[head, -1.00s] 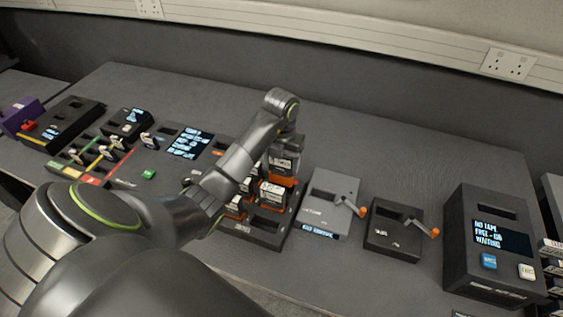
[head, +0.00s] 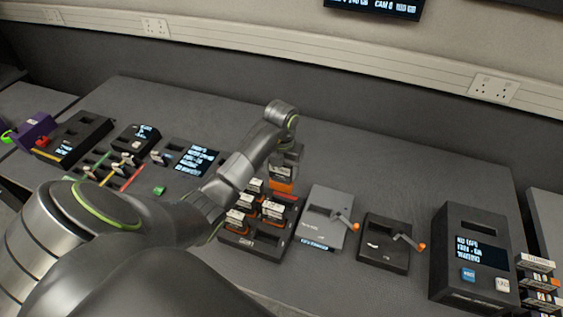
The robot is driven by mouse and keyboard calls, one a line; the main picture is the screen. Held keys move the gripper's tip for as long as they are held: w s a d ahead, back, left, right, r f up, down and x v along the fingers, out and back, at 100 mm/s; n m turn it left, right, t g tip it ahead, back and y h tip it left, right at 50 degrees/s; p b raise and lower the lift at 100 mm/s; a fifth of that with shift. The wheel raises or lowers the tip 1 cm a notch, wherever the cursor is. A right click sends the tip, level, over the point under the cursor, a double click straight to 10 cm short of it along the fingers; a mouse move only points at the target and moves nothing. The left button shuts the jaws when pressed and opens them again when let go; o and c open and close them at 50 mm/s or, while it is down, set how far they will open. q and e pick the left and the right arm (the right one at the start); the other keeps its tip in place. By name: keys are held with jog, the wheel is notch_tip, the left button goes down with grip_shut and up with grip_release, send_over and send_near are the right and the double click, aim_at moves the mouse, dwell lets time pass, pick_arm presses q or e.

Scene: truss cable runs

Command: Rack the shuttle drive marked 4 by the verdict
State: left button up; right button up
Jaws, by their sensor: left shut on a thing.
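My left arm reaches in from the left, and its gripper (head: 286,157) points down at the back of a dark rack. It is shut on a drive (head: 283,173) with a pale label and an orange lower end, held upright. The marking on the label is too small to read. The dark rack (head: 250,247) holds several drives with white labels and orange parts (head: 273,210); my forearm hides part of its left side. I cannot tell whether the held drive touches the rack. My right gripper is not in view.
Right of the rack stand a grey unit (head: 318,228) and a black unit (head: 385,250), each with an orange-knobbed crank. Further right is a tall box with a screen (head: 480,250) and a stack of cartridges (head: 537,283). Slotted trays (head: 110,170) and a purple box (head: 35,128) are left.

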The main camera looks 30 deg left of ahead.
aim_at(282, 187)
pick_arm(q)
notch_tip(282, 187, down, 2)
jog(key=shift+w+f+b, duration=0.1)
jog(key=shift+f+b, duration=0.15)
jog(key=shift+b, duration=0.1)
jog(key=shift+f+b, duration=2.25)
jog(key=shift+f, duration=0.65)
jog(key=shift+f+b, duration=1.85)
jog(key=shift+f, duration=0.3)
dwell(0.3)
dwell(0.3)
jog(key=o, duration=1.3)
jog(key=shift+o, duration=0.3)
jog(key=shift+o, duration=0.8)
